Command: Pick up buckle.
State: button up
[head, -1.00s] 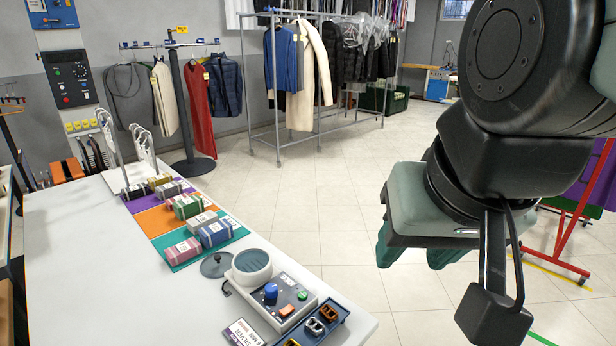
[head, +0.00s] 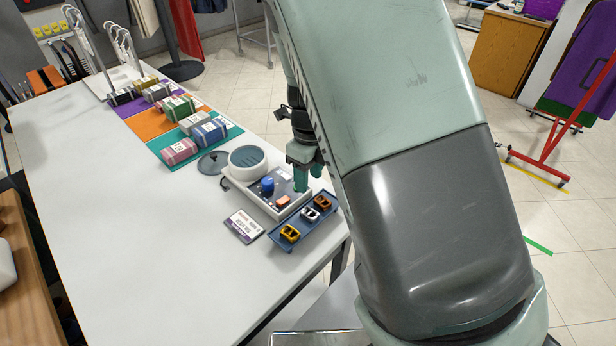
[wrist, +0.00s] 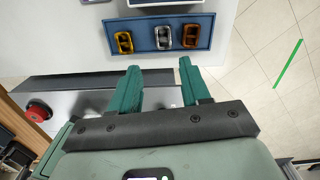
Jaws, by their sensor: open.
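Three small buckles lie in a shallow blue tray (head: 308,233) near the table's corner in the head view: a gold one (head: 290,233), a silver one (head: 309,214) and a brown one (head: 323,202). In the wrist view the gold (wrist: 124,42), silver (wrist: 163,37) and brown (wrist: 190,36) buckles sit side by side in the tray (wrist: 143,40), ahead of my fingertips. My gripper (head: 301,186) points down beside the tray, partly hidden by my arm. In the wrist view my gripper (wrist: 158,82) is open with nothing between its fingers. The task does not say which buckle.
Wrapped bundles (head: 180,151) lie on coloured mats farther back. The table (head: 130,230) is clear at the left.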

jog(key=m, duration=0.1)
send_over(310, 212)
notch_tip(310, 212, down, 6)
jog(key=shift+s+a+f, duration=0.1)
jog(key=shift+a+f, duration=0.05)
jog(key=shift+f, duration=3.1)
jog(key=shift+c, duration=0.5)
jog(key=c, duration=0.7)
